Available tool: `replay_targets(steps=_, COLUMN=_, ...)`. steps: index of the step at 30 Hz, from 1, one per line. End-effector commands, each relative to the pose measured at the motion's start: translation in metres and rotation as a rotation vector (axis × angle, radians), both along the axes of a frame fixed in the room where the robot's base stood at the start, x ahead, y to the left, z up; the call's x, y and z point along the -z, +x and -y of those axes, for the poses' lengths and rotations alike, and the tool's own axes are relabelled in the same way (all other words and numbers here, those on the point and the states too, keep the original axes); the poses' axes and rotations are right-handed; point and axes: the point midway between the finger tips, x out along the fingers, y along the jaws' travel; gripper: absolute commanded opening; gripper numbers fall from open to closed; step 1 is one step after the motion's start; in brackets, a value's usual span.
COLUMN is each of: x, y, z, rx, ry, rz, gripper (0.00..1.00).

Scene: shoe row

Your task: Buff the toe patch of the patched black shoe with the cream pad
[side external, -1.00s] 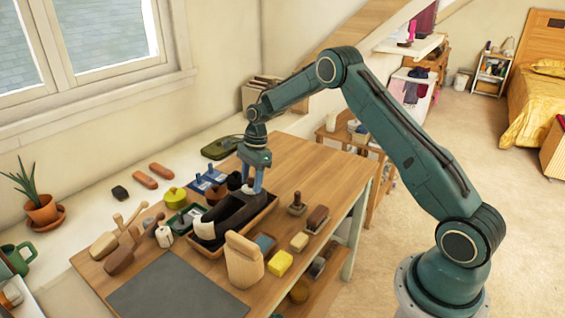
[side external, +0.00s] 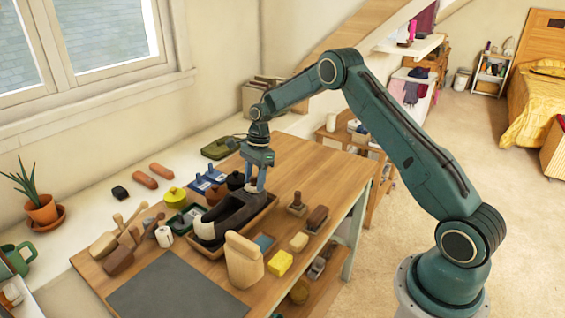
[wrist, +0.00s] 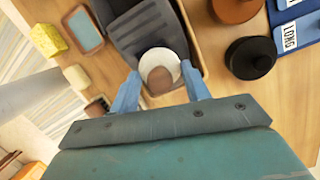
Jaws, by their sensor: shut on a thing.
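The black shoe (side external: 238,214) lies in a shallow wooden tray (side external: 270,207), with a pale part at its near left end. Its dark upper (wrist: 145,28) also shows in the wrist view. My gripper (side external: 256,184) is shut on the cream pad (wrist: 158,60), a round pale disc with a brown knob between the two blue fingers (wrist: 160,88). The pad is over the shoe's far end, at or very near its surface; I cannot tell if they touch. The toe patch is hidden under the pad and gripper.
A grey mat (side external: 178,287) lies clear at the front left.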

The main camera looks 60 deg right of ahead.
Motion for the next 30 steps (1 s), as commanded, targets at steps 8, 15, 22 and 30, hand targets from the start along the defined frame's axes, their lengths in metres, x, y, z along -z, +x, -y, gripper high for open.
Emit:
replay_targets(steps=8, x=-0.003, y=0.000, z=-0.014, rx=-0.003, ry=0.000, rz=0.000, gripper=0.18)
replay_targets(steps=15, x=-0.002, y=0.000, z=-0.014, rx=-0.002, ry=0.000, rz=0.000, gripper=0.18)
replay_targets(steps=22, x=-0.008, y=0.000, z=-0.012, rx=-0.002, ry=0.001, rz=0.001, gripper=0.18)
replay_targets(steps=30, x=-0.020, y=0.000, z=-0.009, rx=0.000, ry=0.000, rz=0.000, gripper=0.18)
